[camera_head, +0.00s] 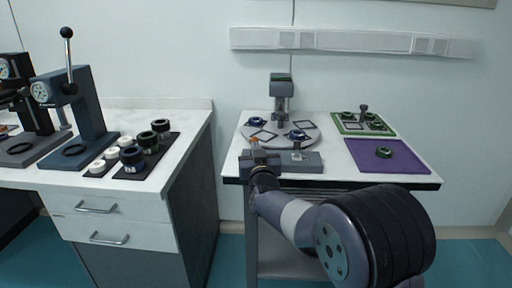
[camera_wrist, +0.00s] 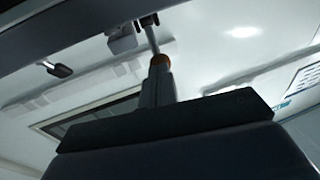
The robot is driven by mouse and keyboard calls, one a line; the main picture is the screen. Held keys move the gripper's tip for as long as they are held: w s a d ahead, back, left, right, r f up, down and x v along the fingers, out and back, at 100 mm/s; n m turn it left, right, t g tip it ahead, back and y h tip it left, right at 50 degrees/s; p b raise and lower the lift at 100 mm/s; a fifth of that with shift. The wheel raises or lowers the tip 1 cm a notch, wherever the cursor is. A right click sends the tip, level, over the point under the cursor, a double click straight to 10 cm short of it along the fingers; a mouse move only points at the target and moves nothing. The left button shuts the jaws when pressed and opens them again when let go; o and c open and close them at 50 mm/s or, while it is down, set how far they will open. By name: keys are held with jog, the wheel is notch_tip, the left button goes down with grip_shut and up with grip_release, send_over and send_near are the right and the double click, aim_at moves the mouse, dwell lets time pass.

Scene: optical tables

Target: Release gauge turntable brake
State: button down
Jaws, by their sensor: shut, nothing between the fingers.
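The round grey gauge turntable (camera_head: 267,143) sits on the right table in the head view, carrying blue rings and dark square frames. A grey block (camera_head: 313,164) lies at its front edge, with a small pale upright post (camera_head: 297,151) that may be the brake. My gripper (camera_head: 254,143), with orange at its tip, is shut and empty at the block's left end, left of the post. Whether it touches the block is unclear. In the wrist view my gripper (camera_wrist: 159,63) points up past a dark bar, with a thin metal rod (camera_wrist: 151,38) beyond it.
A dark gauge stand (camera_head: 282,88) rises behind the turntable. A green tray (camera_head: 345,128) and a purple mat (camera_head: 405,160) with a green ring lie to the right. The left bench holds lever presses (camera_head: 80,110) and a dark tray of jars. A gap separates the tables.

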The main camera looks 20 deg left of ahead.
aim_at(256, 138)
jog(key=r+g+p, duration=0.1)
jog(key=p, duration=0.4)
jog(key=w+r+g+h+p, duration=0.1)
jog(key=g+p, duration=0.1)
jog(key=p, duration=0.3)
jog(key=w+r+g+h+p, duration=0.1)
jog(key=p, duration=0.5)
jog(key=shift+w+a+m, duration=0.2)
jog(key=shift+a+m, duration=0.1)
jog(key=shift+m, duration=0.1)
jog(key=shift+w+f+g, duration=0.1)
jog(key=shift+f+g, duration=0.2)
jog(key=shift+f, duration=0.2)
jog(key=shift+r, duration=0.1)
jog(key=shift+r+p, duration=0.7)
jog(key=shift+r, duration=0.1)
